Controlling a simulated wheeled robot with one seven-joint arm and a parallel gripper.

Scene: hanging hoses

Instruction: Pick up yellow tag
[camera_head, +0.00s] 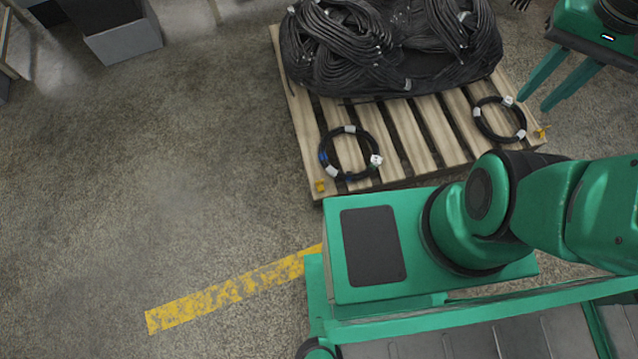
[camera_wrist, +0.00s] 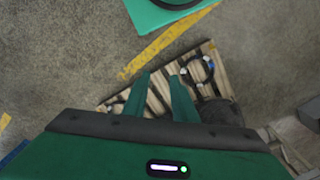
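One small yellow tag (camera_head: 320,186) sits at the front left corner of a wooden pallet in the head view. Another yellow tag (camera_head: 541,132) sits at the pallet's right front corner. My gripper (camera_head: 538,102) is at the upper right, raised, and appears just above the right tag in the picture. Its two green fingers are apart with nothing between them. In the wrist view my gripper (camera_wrist: 159,77) points toward the pallet from above, fingers spread.
The wooden pallet (camera_head: 405,130) carries a large pile of black hoses (camera_head: 390,45). Two coiled black hoses with white labels, a left coil (camera_head: 327,147) and a right coil (camera_head: 480,122), lie on its front slats. Grey boxes (camera_head: 122,40) stand at upper left. The left floor is clear.

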